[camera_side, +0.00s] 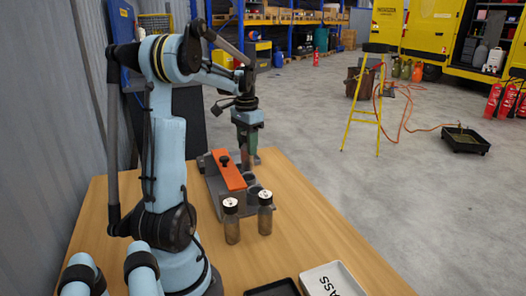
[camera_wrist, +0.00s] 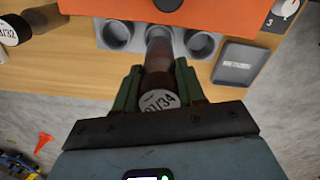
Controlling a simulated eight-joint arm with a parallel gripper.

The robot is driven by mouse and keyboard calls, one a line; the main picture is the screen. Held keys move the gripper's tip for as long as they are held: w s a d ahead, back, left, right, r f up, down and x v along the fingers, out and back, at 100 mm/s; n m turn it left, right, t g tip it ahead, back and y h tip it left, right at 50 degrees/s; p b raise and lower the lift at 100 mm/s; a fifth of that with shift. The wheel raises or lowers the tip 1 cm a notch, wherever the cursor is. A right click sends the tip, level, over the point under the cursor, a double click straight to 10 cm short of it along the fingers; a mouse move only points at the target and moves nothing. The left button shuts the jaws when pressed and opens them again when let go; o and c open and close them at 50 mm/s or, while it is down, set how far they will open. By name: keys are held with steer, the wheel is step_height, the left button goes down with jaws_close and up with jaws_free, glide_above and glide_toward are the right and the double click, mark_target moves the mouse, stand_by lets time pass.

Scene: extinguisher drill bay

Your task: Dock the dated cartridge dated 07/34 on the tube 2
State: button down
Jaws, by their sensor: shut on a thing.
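The cartridge marked /34 at its end (camera_wrist: 160,101) is brown with a pale end label; its first digits are partly hard to read. My gripper (camera_wrist: 157,85) is shut on it, with a green finger on each side; in the side view the gripper (camera_side: 247,140) is at the fixture's far end. The cartridge points at the middle one of three grey tubes (camera_wrist: 158,36) on the fixture. Its far end is at that tube's mouth; I cannot tell whether it is inside. The left tube (camera_wrist: 114,36) and right tube (camera_wrist: 200,43) look empty. No tube number is clearly readable.
The fixture has an orange plate (camera_side: 228,170). Two dark cartridges stand upright nearby, one left (camera_side: 231,222), one right (camera_side: 265,214). A black tray (camera_side: 272,289) and white tray (camera_side: 345,276) lie at the table's front. A dark grey box (camera_wrist: 237,64) is beside the tubes.

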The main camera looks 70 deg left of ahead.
mark_target(248, 161)
steer(key=shift+f, duration=2.5)
steer(key=shift+f, duration=0.65)
steer(key=c, duration=0.9)
jaws_free()
steer(key=shift+c, duration=0.2)
steer(key=shift+r, duration=0.15)
steer(key=shift+r, duration=5.4)
steer(key=shift+d, duration=0.1)
